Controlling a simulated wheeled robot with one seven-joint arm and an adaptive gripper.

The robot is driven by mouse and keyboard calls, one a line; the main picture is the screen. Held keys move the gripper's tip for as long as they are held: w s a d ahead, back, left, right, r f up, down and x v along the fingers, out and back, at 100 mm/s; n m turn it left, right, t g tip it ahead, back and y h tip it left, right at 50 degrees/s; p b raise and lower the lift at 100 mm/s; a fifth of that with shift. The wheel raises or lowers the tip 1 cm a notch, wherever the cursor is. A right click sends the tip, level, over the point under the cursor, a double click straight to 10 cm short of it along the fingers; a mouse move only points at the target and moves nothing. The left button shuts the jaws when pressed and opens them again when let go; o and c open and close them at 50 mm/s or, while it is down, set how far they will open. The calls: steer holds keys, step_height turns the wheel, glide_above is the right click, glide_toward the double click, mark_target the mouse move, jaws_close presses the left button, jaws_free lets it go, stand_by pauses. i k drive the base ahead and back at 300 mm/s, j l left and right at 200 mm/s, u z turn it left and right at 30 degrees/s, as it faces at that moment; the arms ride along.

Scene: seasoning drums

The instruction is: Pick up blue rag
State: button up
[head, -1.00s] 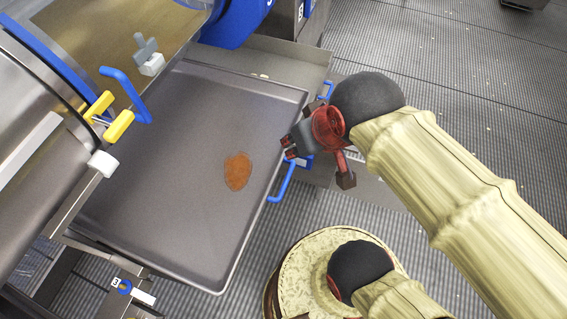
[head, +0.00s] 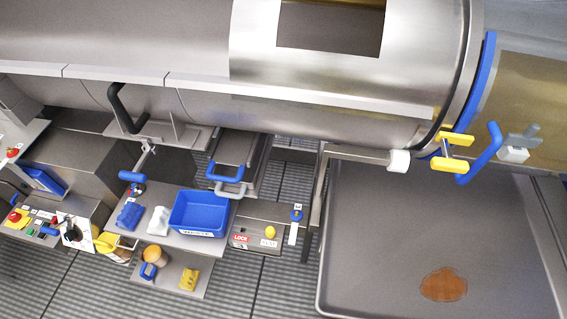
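A crumpled blue item that looks like the blue rag (head: 129,216) lies on a grey metal shelf (head: 205,243) at lower left in the head view. A crumpled white item (head: 158,221) lies just to its right, and a blue bin (head: 199,213) stands right of that. My gripper is not in the current view, so its distance from the rag cannot be told.
A lower shelf holds an orange round item (head: 155,254) and a yellow item (head: 189,279). A control box (head: 257,236) stands right of the bin. A large steel drum (head: 330,120) spans above. A wide tray (head: 370,250) with a brown patch (head: 443,285) is at right.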

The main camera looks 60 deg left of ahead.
mark_target(130, 216)
steer(key=u, duration=3.4)
steer(key=z, duration=0.3)
